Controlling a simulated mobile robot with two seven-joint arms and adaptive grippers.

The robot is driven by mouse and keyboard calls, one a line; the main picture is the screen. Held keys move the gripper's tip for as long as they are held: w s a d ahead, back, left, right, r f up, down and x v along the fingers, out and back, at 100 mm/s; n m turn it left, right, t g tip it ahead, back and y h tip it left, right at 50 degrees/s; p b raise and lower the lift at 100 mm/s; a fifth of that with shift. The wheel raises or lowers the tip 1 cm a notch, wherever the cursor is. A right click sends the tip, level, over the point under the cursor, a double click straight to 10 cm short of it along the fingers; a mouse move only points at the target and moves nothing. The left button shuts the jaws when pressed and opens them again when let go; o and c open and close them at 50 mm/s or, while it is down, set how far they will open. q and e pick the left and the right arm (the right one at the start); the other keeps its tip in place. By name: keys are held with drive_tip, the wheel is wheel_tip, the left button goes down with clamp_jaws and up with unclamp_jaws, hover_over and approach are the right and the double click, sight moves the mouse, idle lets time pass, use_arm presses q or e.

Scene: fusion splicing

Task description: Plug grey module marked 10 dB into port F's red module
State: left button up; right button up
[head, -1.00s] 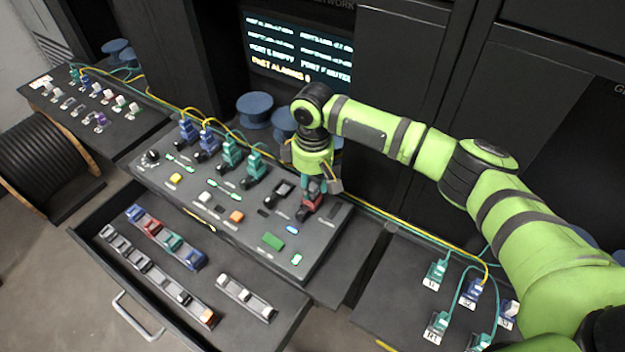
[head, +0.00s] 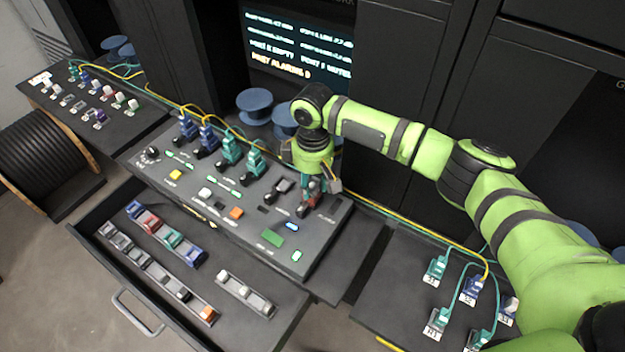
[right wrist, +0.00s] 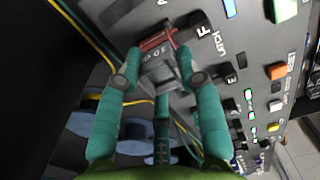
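The red module (right wrist: 157,38) sits at port F on the sloped panel, beside the printed F. In the head view it is mostly hidden under my right gripper. My right gripper (right wrist: 160,66) has its two teal fingers closed on the sides of the grey module (right wrist: 160,77), whose marking is only partly legible. The grey module is lined up with the red module and appears to meet it; I cannot tell how deeply it is seated. In the head view my right gripper (head: 312,188) points down at the panel's right end. My left gripper is not in view.
The panel (head: 190,190) carries several blue and teal plugs with cables, plus buttons. An open drawer (head: 100,262) in front holds rails of modules. A side shelf (head: 385,300) with cabled plugs is at right. A dark cabinet and screen (head: 295,45) stand behind.

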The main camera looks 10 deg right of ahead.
drive_tip(key=o, duration=0.5)
drive_tip(key=shift+c, duration=0.2)
drive_tip(key=shift+r, duration=0.1)
wheel_tip(320, 180, up, 12)
